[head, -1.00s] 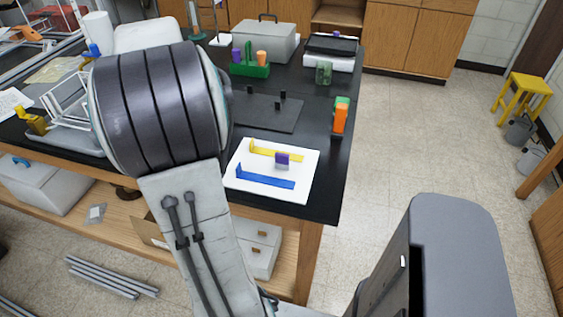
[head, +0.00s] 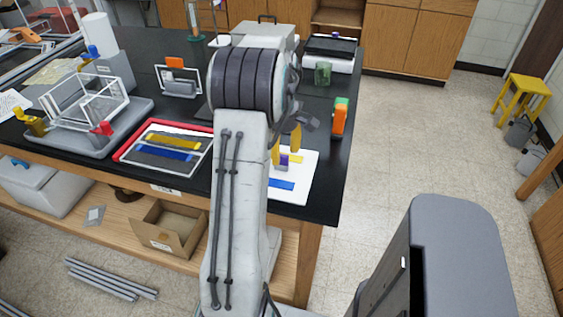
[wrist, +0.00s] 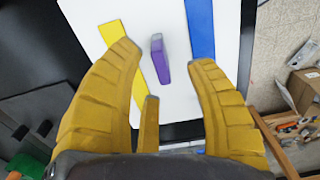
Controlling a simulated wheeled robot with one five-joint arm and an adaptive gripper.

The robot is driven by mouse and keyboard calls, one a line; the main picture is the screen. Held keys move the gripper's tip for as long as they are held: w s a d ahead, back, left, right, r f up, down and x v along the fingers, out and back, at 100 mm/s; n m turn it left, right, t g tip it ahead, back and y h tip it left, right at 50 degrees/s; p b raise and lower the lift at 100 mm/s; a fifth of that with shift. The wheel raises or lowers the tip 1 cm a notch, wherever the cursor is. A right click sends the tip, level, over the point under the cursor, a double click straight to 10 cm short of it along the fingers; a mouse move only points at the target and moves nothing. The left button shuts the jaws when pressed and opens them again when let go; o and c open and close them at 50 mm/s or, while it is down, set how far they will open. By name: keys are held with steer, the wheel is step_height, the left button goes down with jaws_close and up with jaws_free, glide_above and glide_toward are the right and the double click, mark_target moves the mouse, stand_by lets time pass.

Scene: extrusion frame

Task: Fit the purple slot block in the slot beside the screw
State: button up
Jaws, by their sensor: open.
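The purple slot block (head: 283,160) stands on a white sheet (head: 302,182), between a yellow strip and a blue strip. In the wrist view the purple block (wrist: 162,64), with a grey end, lies between my spread fingers, with clear gaps on both sides. My gripper (head: 286,146) has yellow fingers and is open and empty above the sheet; it also shows in the wrist view (wrist: 165,58). In the head view a finger partly hides the block. I cannot make out the screw or the slot beside it.
A red-edged tray (head: 122,156) with yellow and blue strips lies left of my arm. A white wire frame (head: 85,102) stands on a grey tray behind it. An orange and green object (head: 339,120) stands near the table's right edge. My arm hides the table's middle.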

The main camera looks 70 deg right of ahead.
mark_target(282, 163)
steer(key=shift+s+d+f, duration=0.1)
steer(key=shift+f, duration=1.05)
steer(key=shift+s+f, duration=0.1)
steer(key=shift+f, duration=1.05)
steer(key=shift+o, duration=0.3)
jaws_close()
